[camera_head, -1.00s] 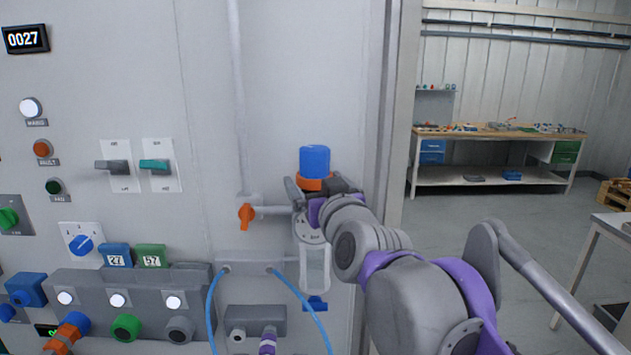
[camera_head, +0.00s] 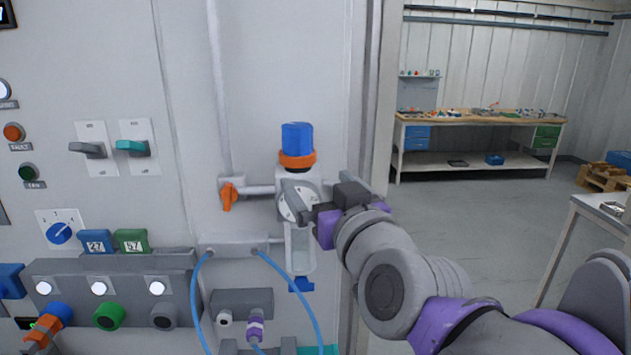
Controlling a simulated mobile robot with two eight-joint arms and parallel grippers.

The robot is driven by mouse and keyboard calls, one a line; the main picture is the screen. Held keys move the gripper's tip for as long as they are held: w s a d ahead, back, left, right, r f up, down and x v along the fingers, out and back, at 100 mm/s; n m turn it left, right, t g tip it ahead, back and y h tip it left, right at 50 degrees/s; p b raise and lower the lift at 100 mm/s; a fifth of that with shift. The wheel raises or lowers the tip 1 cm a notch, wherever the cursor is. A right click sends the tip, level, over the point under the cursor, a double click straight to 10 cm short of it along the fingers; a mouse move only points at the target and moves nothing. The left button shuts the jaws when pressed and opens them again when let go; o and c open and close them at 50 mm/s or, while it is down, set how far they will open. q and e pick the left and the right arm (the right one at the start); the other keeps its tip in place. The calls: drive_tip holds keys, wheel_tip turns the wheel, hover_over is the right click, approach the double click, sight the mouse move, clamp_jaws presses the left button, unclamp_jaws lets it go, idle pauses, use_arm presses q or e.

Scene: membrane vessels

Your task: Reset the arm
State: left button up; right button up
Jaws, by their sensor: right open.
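My right arm comes in from the lower right. Its gripper (camera_head: 291,200) is open and empty, in front of the round white gauge-like face of a wall-mounted vessel (camera_head: 300,252). A blue cap (camera_head: 297,137) with an orange ring (camera_head: 297,160) tops the vessel, just above the gripper. The gripper hides part of the vessel's upper body; I cannot tell whether they touch. My left gripper is not in view.
An orange valve handle (camera_head: 228,196) on a pipe is left of the gripper. Blue hoses (camera_head: 292,283) loop below. Switches and knobs fill the panel (camera_head: 185,60) at left. A workbench (camera_head: 480,118) stands far back right, with open floor before it.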

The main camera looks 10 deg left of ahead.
drive_tip(key=d+f+m+g+h, duration=0.15)
drive_tip(key=d+f, duration=0.25)
drive_tip(key=f, duration=0.4)
drive_tip(key=d+f+n+g+h, duration=0.15)
drive_tip(key=d+f, duration=0.25)
drive_tip(key=f, duration=0.4)
drive_tip(key=s+d+f+m+g+h, duration=0.2)
drive_tip(key=s+d+f, duration=0.3)
drive_tip(key=f, duration=0.5)
drive_tip(key=s+d+f+m+g+h, duration=0.2)
drive_tip(key=s+d+f, duration=0.4)
drive_tip(key=f, duration=0.4)
drive_tip(key=s+d+f+m+g+h, duration=0.2)
drive_tip(key=s+d+f, duration=0.4)
drive_tip(key=f, duration=0.5)
drive_tip(key=shift+s+d+g, duration=0.25)
drive_tip(key=shift+d+g, duration=0.15)
drive_tip(key=shift+d, duration=0.5)
